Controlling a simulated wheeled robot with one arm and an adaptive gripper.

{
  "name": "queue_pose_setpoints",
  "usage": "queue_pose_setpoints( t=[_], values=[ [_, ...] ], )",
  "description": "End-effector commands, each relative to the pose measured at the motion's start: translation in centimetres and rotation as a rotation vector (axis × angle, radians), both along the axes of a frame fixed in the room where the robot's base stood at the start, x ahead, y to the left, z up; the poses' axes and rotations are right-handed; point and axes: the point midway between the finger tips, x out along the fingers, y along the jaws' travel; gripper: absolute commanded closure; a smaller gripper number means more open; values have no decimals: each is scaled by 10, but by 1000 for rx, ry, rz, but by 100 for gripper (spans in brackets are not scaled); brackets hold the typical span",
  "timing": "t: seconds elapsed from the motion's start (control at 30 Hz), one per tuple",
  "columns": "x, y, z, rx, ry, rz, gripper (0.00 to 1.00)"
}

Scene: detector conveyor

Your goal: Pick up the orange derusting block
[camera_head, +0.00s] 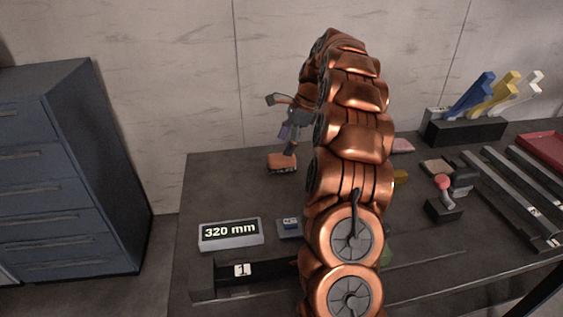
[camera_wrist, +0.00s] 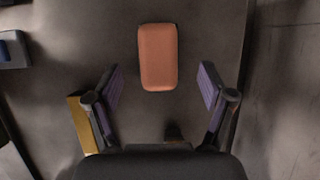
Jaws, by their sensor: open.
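The orange derusting block (camera_head: 282,163) lies on the dark table near its back left part in the head view. In the wrist view the block (camera_wrist: 158,57) is a rounded orange rectangle, lying flat with its long side pointing away from my gripper. My gripper (camera_wrist: 160,88) is open, with one purple-padded finger to the left and one to the right of the block's near end line. Nothing is between the pads, and the block shows ahead of them. In the head view my gripper (camera_head: 288,146) is above the block; my arm hides part of the table.
A display box reading 320 mm (camera_head: 230,234) and a dark bar labelled 1 (camera_head: 270,270) are at the front left. Dark rails (camera_head: 510,195), a red tray (camera_head: 545,148) and a rack with coloured handles (camera_head: 465,131) are at the right. A blue cabinet (camera_head: 70,170) stands left.

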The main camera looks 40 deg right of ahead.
Motion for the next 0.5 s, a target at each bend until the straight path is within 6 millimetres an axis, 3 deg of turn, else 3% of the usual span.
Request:
queue_pose_setpoints(
  t=[0.27, 0.5],
  values=[
    [-1, 3, -15, 3, 3, 1, 19],
    [1, 11, -43, 4, 6, 1, 19]
  ],
)
